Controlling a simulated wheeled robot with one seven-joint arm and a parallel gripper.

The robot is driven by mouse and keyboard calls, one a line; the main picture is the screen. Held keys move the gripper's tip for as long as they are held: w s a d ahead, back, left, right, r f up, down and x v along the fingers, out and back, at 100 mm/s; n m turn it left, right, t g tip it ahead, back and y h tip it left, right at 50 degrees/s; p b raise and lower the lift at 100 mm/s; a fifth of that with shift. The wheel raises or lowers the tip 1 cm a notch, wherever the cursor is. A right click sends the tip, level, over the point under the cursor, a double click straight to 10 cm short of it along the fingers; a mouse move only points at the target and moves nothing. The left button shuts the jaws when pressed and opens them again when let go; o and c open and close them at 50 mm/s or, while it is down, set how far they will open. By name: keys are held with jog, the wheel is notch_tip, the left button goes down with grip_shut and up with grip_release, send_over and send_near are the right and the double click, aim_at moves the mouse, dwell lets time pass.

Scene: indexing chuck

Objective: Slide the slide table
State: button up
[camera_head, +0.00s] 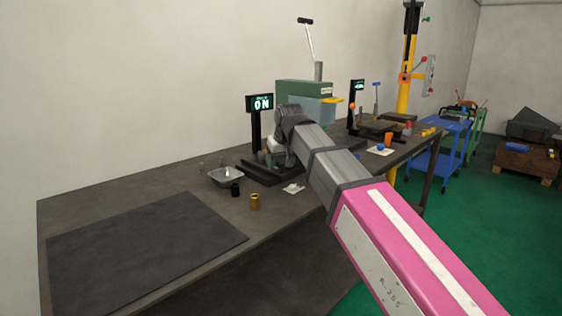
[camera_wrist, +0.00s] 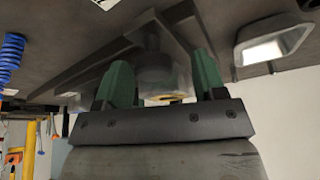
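The slide table unit, a dark low base with rails (camera_head: 262,176), stands on the workbench below a black display post reading "ON" (camera_head: 260,102). In the wrist view its dark rails (camera_wrist: 85,70) run behind my gripper. My gripper (camera_wrist: 162,68) has two green fingers, one on each side of a grey cylinder with a brass-coloured ring at its end (camera_wrist: 163,82). The fingers stand very close to the cylinder's sides; I cannot tell whether they touch it. In the head view my arm reaches down to the unit and its wrist hides the fingers and part of the base.
A metal tray (camera_head: 226,177), a black cup (camera_head: 235,190) and a brass cylinder (camera_head: 255,202) stand left and in front of the unit. A green press (camera_head: 305,94) stands behind. A dark mat (camera_head: 145,248) covers the clear left end.

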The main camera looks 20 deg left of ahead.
jog(key=shift+r, duration=0.15)
jog(key=v, duration=1)
jog(key=shift+r, duration=0.25)
jog(key=shift+s+d, duration=0.1)
jog(key=shift+d, duration=0.05)
